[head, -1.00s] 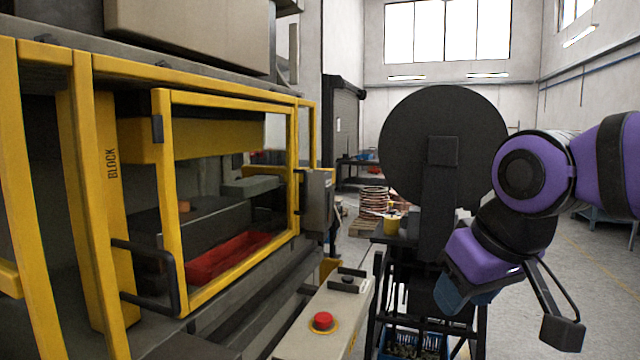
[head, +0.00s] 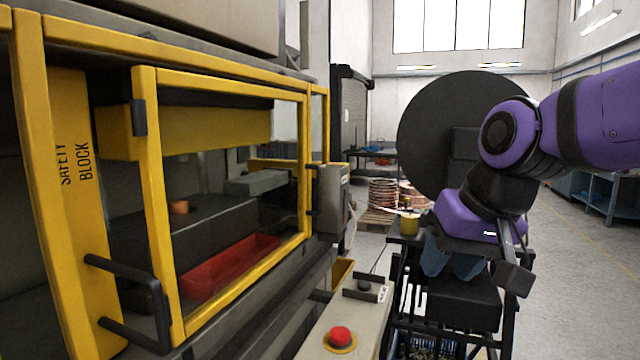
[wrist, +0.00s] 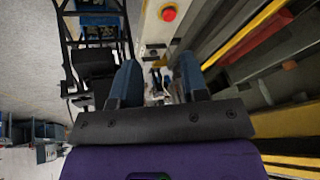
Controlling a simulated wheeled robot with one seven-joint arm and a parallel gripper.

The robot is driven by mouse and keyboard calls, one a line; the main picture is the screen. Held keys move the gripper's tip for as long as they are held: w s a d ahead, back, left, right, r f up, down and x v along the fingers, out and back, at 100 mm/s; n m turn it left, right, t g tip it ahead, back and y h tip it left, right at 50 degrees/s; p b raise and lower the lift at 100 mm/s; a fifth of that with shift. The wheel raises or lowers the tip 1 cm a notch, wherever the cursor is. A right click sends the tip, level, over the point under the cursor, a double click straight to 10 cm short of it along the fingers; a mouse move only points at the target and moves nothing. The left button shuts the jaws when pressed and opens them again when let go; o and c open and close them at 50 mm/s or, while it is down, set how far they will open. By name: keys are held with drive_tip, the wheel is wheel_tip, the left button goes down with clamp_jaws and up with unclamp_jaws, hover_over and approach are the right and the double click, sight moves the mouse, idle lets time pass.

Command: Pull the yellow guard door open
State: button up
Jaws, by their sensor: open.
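The yellow guard door (head: 153,190) is a framed clear panel on the press at the left of the head view. It stands shut or nearly so; I cannot tell exactly. Its black bar handle (head: 130,300) is on the lower left of the frame. My gripper (head: 452,272) is on the right of the head view, well away from the handle, pointing down. Its two blue fingers show apart and empty in the wrist view (wrist: 158,85). The handle is not clear in the wrist view.
A pale control box with a red button (head: 341,337) stands between the press and a black cart (head: 450,310). A large dark disc (head: 440,130) rises behind my arm. A red tray (head: 230,268) lies inside the press. Open floor is at the right.

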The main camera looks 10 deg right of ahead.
drive_tip(key=w+a+m+y, duration=0.4)
drive_tip(key=w+m, duration=0.1)
drive_tip(key=w, duration=0.9)
drive_tip(key=w+a+m+y, duration=0.4)
drive_tip(key=w+m, duration=0.2)
drive_tip(key=w, duration=0.7)
drive_tip(key=w+d+m+t+y, duration=0.1)
drive_tip(key=w+d+m+t, duration=0.45)
drive_tip(key=w, duration=0.55)
drive_tip(key=w+d+m+t+y, duration=0.25)
drive_tip(key=w+d+m, duration=0.35)
drive_tip(key=w+m, duration=0.4)
drive_tip(key=shift+n+h, duration=0.35)
drive_tip(key=shift+n, duration=0.3)
drive_tip(key=x, duration=1.1)
drive_tip(key=shift+w+d+f, duration=0.25)
drive_tip(key=shift+w, duration=0.1)
clamp_jaws()
